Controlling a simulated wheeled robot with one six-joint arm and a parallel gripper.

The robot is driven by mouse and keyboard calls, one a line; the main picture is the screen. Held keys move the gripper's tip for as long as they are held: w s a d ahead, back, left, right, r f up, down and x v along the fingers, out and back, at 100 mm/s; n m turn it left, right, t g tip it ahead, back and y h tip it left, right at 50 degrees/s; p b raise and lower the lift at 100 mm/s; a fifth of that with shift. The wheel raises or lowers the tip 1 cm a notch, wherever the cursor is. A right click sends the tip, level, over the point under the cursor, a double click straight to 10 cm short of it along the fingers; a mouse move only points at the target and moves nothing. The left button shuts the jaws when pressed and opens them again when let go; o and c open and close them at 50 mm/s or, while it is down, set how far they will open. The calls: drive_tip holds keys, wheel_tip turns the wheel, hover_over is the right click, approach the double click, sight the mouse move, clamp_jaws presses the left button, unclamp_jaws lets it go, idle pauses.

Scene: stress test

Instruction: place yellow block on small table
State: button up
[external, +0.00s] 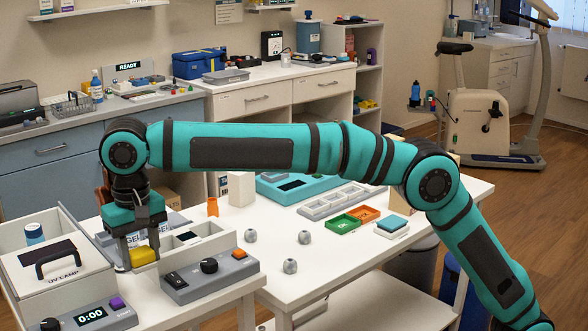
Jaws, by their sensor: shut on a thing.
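The yellow block (145,257) is at the left of the external view. My gripper (139,247) points down and is shut on it, with the fingers covering part of the block. The block is beside a grey control box with a black knob and orange button (210,273). A white table (205,302) at the lower left bears these things; I cannot tell whether it is the small table. I cannot tell whether the block touches a surface under it.
A UV lamp box (55,268) stands left of my gripper, with a timer (90,315) in front. A larger white table (345,262) at the right holds several grey balls, a green tray (343,223) and an orange tray (364,214). Its front right part is clear.

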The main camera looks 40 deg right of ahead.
sight(140, 250)
drive_tip(key=shift+f, duration=4.35)
drive_tip(key=shift+f, duration=0.1)
drive_tip(key=o, duration=0.7)
wheel_tip(140, 250, up, 12)
drive_tip(key=shift+r, duration=0.1)
